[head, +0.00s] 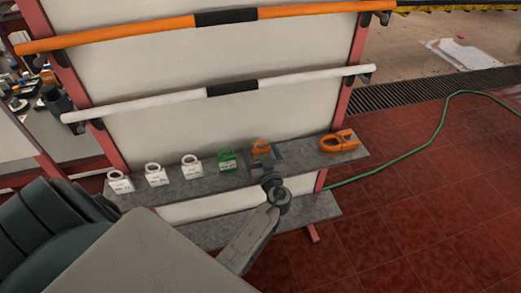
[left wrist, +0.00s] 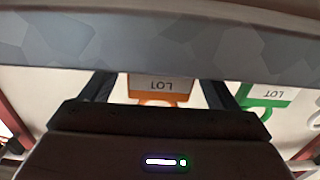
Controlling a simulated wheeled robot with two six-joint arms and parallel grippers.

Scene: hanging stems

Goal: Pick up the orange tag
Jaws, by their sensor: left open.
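The orange tag (head: 260,145) stands on the upper grey shelf (head: 303,157), to the right of a green tag (head: 227,160). My left gripper (head: 264,160) is at the orange tag and partly covers it in the head view. In the left wrist view the orange tag (left wrist: 158,88), with a white label reading LOT, lies between my two open fingers, with gaps on both sides. The green tag (left wrist: 266,96) is outside the fingers, to the right there. My right gripper is not in view.
Several tags stand in the row, with white ones (head: 156,175) at the left. A larger orange looped object (head: 339,141) lies at the shelf's right end. A white bar (head: 220,91) and an orange bar (head: 130,35) cross the panel above. A green hose (head: 420,147) runs over the floor.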

